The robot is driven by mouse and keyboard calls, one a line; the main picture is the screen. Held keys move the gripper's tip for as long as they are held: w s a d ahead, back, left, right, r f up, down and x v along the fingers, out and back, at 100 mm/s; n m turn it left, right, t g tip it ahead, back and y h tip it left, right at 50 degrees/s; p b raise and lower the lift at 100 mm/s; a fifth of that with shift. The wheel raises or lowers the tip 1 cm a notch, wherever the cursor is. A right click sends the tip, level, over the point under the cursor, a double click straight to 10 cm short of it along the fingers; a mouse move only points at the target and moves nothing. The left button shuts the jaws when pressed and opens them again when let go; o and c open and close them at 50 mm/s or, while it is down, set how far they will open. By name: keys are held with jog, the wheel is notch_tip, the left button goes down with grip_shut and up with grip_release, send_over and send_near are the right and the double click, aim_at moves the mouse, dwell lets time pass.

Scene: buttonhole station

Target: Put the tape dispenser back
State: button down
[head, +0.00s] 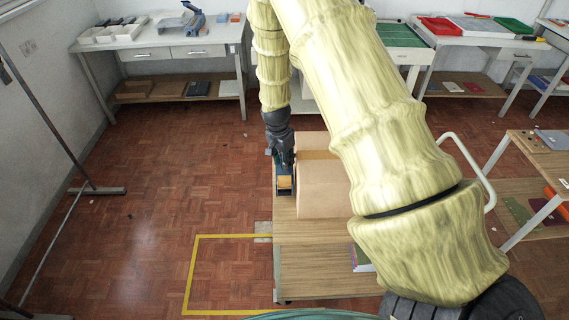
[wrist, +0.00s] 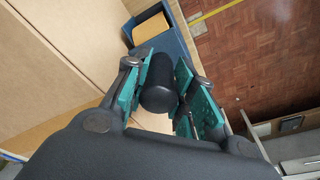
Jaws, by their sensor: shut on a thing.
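The tape dispenser (head: 284,185) has a blue body with a tan roll. In the head view it is at the left edge of a wood-topped cart (head: 310,263), beside a cardboard box (head: 323,192). I cannot tell whether it rests on the top or hangs just above it. My gripper (head: 283,158) is over its far end. In the wrist view, the teal finger pads of my gripper (wrist: 158,95) are closed on the dispenser's black round handle (wrist: 159,83). The blue body (wrist: 178,40) and tan roll (wrist: 147,22) lie beyond the fingers.
The box fills the left of the wrist view (wrist: 60,60), close beside the fingers. Yellow tape (head: 192,272) marks the floor left of the cart. Worktables (head: 160,42) stand along the back wall. A shelf unit (head: 545,150) stands at right. My arm hides part of the cart.

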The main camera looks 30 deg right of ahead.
aim_at(280, 171)
jog(key=shift+f+p, duration=0.35)
jog(key=shift+f, duration=0.95)
jog(key=shift+f, duration=0.15)
jog(key=c, duration=1.5)
grip_release()
jog(key=shift+o, duration=0.2)
jog(key=shift+r, duration=0.2)
notch_tip(280, 171, up, 12)
jog(key=a+b, duration=0.1)
jog(key=b, duration=0.3)
jog(key=shift+s+a+f+b, duration=0.2)
jog(key=shift+a+b, duration=0.1)
jog(key=shift+a, duration=0.1)
